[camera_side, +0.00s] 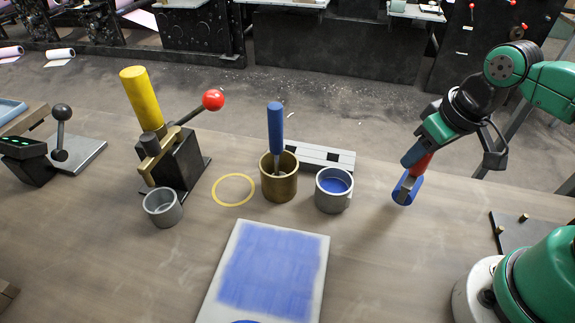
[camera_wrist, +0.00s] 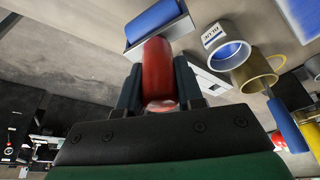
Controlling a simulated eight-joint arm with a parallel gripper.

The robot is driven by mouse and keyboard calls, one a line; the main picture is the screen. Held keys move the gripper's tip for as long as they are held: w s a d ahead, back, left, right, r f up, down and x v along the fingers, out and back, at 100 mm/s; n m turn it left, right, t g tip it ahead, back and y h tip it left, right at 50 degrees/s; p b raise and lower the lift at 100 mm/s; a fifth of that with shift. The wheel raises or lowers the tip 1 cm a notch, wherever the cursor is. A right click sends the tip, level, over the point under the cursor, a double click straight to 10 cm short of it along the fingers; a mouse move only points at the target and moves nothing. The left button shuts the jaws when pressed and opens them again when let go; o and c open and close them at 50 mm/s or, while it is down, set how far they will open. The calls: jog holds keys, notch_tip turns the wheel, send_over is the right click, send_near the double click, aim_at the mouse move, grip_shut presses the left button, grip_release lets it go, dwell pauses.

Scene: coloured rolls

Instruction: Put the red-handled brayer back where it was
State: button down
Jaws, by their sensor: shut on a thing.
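The red-handled brayer hangs from my gripper (camera_side: 418,158). Its red handle (camera_side: 422,166) is between the fingers, and its blue roller (camera_side: 404,190) points down at the right of the bench. I cannot tell whether the roller touches the bench. In the wrist view the two dark fingers of my gripper (camera_wrist: 158,88) are shut on the red handle (camera_wrist: 157,68), with the blue roller (camera_wrist: 155,20) in its grey frame beyond. A yellow ring (camera_side: 233,190) is marked on the bench, empty, left of a brass pot (camera_side: 278,190).
A blue-handled tool (camera_side: 275,125) stands in the brass pot. A grey pot of blue ink (camera_side: 333,190) is beside it, before a low grey block (camera_side: 320,157). A blue-inked slab (camera_side: 268,268) lies in front. A lever press (camera_side: 178,160) and empty grey cup (camera_side: 162,208) stand left.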

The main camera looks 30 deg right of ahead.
aim_at(413, 171)
jog(key=shift+f, duration=1.85)
jog(key=shift+f, duration=0.1)
jog(key=c, duration=0.6)
grip_release()
jog(key=shift+o, duration=0.2)
